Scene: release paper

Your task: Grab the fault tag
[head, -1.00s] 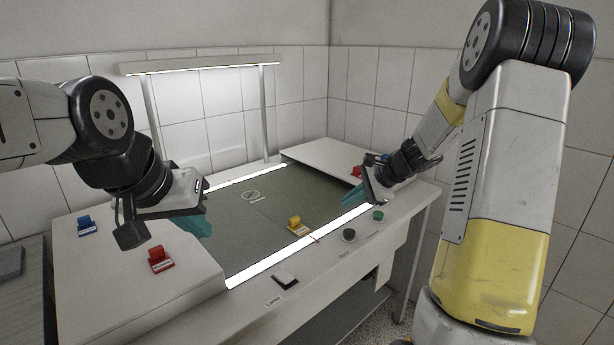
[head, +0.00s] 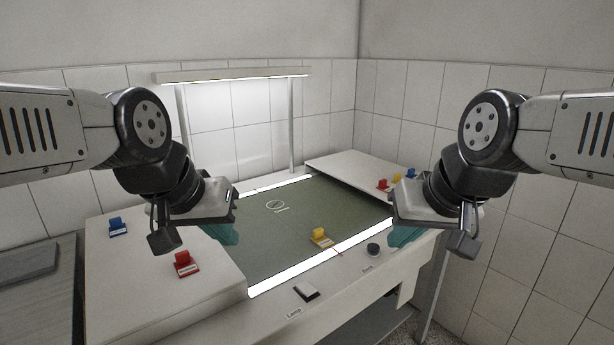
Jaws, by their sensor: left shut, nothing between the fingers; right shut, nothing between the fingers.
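Several small coloured tags on label bases lie about; their print is too small to read, so I cannot tell which is the fault tag. A yellow tag (head: 320,238) lies on the green mat (head: 290,215) near its front edge. A red tag (head: 185,264) and a blue tag (head: 117,227) sit on the left white panel. Another red tag (head: 383,185) sits on the back right panel. My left gripper (head: 224,234) is shut and empty above the mat's left side. My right gripper (head: 402,237) is shut and empty over the right front edge.
Yellow (head: 397,177) and blue (head: 410,174) tags also sit on the right panel (head: 345,168). A black knob (head: 373,250) and a dark switch (head: 306,291) are on the front ledge. A lamp frame (head: 235,75) stands behind.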

